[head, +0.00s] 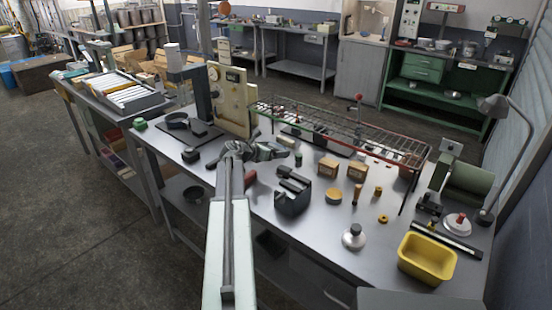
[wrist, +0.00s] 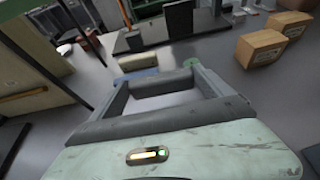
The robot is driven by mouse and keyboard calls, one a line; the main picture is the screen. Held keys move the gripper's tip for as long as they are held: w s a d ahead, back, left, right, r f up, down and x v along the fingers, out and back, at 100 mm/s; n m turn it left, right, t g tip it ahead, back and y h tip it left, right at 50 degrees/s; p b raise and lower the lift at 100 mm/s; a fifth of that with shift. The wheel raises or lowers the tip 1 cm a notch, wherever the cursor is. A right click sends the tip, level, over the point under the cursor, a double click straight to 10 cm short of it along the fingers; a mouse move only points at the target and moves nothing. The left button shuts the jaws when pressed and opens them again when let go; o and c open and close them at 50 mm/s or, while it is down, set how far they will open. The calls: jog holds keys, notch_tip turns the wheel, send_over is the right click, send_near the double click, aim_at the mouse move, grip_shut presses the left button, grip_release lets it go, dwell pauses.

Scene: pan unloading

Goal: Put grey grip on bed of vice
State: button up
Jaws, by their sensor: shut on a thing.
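My gripper (head: 268,150) is over the left part of the steel bench, just in front of a cream upright panel. In the wrist view its two fingers are shut on a dark grey bar (wrist: 160,84), which looks like the grey grip and spans between the fingertips. In the head view the grip is hard to tell apart from the fingers. A dark block with a slot in its top (head: 292,194), probably the vice, stands on the bench to the right of and nearer than my gripper, apart from it. Its bed is only partly seen.
A long wire rack (head: 345,130) stands behind. Two cardboard boxes (head: 328,167) (wrist: 261,48) are to the right, with a yellow bin (head: 427,258) at the front right. The cream panel (head: 232,102) rises close by. Small green pieces lie near my gripper.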

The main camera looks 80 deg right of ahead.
jog(key=shift+s+d, duration=0.2)
jog(key=shift+d, duration=0.05)
jog(key=f+b, duration=0.4)
jog(key=shift+s+d, duration=0.15)
jog(key=shift+d, duration=0.1)
jog(key=shift+r, duration=0.2)
jog(key=shift+f, duration=0.15)
jog(key=o, duration=1.1)
